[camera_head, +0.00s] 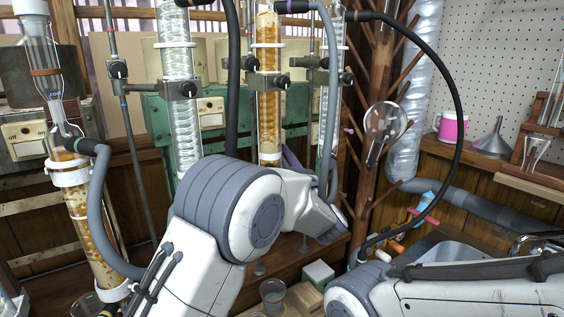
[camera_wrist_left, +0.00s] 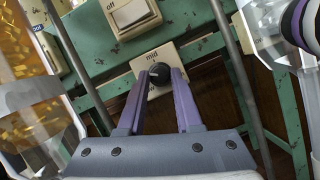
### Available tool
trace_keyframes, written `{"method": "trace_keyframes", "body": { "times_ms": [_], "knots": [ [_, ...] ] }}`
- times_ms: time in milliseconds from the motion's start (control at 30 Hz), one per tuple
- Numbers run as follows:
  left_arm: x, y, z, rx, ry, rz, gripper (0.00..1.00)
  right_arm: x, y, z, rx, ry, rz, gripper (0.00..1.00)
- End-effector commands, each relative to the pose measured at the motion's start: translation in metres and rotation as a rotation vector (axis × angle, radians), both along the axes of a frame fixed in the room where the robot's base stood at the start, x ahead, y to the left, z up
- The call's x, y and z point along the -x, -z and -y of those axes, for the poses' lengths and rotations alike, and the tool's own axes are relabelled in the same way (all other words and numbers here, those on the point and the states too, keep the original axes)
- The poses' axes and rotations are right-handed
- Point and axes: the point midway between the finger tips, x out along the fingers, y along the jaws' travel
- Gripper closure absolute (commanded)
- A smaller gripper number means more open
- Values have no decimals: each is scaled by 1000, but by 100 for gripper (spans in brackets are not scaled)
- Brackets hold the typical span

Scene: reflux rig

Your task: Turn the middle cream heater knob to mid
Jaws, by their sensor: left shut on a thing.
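In the left wrist view, a dark round knob (camera_wrist_left: 160,72) sits on a cream plate (camera_wrist_left: 168,51) marked "mid", fixed to a green metal frame. My left gripper (camera_wrist_left: 160,77) has its two purple fingers on either side of the knob, shut on it. I cannot clearly read where the knob points. In the head view my left arm reaches across the middle toward the rig and hides this knob. My right arm's white link shows at the lower right of the head view; its gripper is out of frame.
A cream switch (camera_wrist_left: 133,14) marked "off" is above the knob. Glass columns, one with amber packing (camera_head: 268,90), stand close around the arm. A black hose (camera_head: 455,90) arcs to the right.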

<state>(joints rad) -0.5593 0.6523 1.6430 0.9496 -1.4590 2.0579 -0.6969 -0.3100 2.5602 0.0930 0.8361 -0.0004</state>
Motion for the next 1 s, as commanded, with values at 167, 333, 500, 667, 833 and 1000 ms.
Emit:
{"method": "trace_keyframes", "body": {
  "times_ms": [167, 333, 500, 667, 833, 1000],
  "knots": [
    [1, 1, -1, -59, -1, -39, 100, 0, 12, 0, 0, 0, 0, 50],
    [1, -1, -1, -62, -3, -43, 100, 0, 11, 0, 0, 0, 0, 50],
    [1, -1, -1, -62, -2, -42, 44, 0, 11, 0, 0, 0, 0, 50],
    [1, -1, -1, -61, -1, -42, 37, 0, 11, 0, 0, 0, 0, 50],
    [1, 0, 0, -61, 0, -43, 37, 0, 11, 0, 0, 0, 0, 50],
    [13, 7, 7, -62, 3, -43, 37, 0, 15, 0, 0, 0, 0, 50]
  ]
}}
